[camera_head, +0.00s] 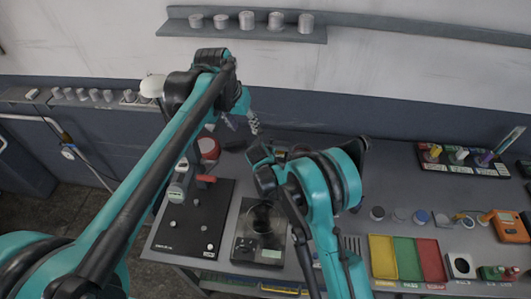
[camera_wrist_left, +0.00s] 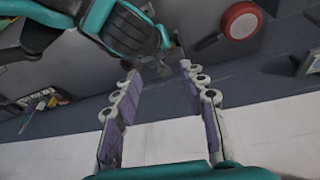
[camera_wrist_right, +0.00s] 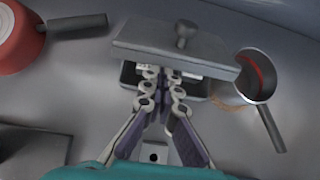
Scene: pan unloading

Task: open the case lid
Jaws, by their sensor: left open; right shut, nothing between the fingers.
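The case (camera_wrist_right: 128,78) stands on the grey table in the right wrist view. Its flat grey lid (camera_wrist_right: 150,40) with a knob (camera_wrist_right: 184,34) sits askew, and a strip of dark interior with pale contents shows along the near edge. My right gripper (camera_wrist_right: 162,74) is shut and empty, with its tips at that near edge; contact with the lid is unclear. In the head view my right arm mostly hides the case. My left gripper (camera_head: 241,122) is open and empty, raised beyond the table's back left; it also shows in the left wrist view (camera_wrist_left: 158,72).
A black board (camera_head: 190,222), a scale (camera_head: 258,240) and coloured trays (camera_head: 405,258) occupy the table's front.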

